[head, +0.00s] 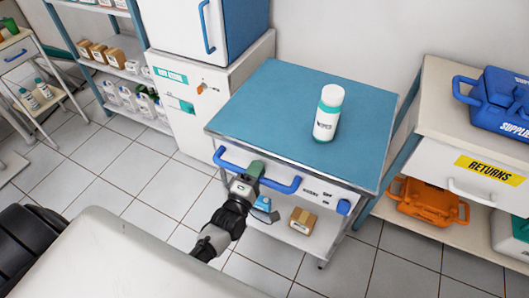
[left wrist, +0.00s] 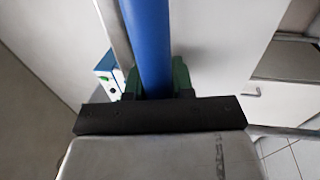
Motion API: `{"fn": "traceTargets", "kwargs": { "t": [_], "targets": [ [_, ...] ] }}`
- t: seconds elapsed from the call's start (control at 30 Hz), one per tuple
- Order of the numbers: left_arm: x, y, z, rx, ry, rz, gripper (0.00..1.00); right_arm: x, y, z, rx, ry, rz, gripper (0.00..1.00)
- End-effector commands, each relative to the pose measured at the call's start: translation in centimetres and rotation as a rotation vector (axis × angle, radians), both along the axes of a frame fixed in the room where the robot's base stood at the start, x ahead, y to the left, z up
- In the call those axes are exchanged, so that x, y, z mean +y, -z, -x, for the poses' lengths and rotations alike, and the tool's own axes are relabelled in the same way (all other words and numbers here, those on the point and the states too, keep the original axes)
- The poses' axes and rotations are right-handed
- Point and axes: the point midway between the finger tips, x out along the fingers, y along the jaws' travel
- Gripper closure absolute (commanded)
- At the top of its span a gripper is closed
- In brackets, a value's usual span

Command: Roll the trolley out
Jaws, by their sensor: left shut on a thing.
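The trolley has a blue top (head: 275,105), a white front panel and a lower shelf. It stands against the wall between a white cabinet and a returns unit. A blue handle bar (head: 283,188) runs across its front. My left gripper (head: 251,174) is shut on this handle, left of its middle. In the left wrist view the blue handle (left wrist: 149,45) passes between the green fingers of the left gripper (left wrist: 154,82). My right gripper is not in view.
A small brown box (head: 303,220) and a blue item sit on the trolley's lower shelf. The returns unit (head: 450,130) on the right holds a blue case and an orange case (head: 428,203). A white cabinet (head: 190,100) stands close on the left. Tiled floor (head: 365,262) is clear in front.

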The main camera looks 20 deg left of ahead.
Motion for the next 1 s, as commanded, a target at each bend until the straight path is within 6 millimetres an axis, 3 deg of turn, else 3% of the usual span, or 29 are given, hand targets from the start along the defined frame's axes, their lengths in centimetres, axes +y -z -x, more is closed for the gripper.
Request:
{"fn": "traceTargets", "kwargs": {
  "t": [0.4, 1.0],
  "targets": [
    [0.3, 0.0, 8.2, 0.009, 0.002, -0.002, 1.00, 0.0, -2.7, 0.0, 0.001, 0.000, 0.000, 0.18],
    [0.6, 0.1, 18.7, 0.008, 0.002, -0.001, 1.00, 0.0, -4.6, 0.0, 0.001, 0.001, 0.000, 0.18]
  ]
}}
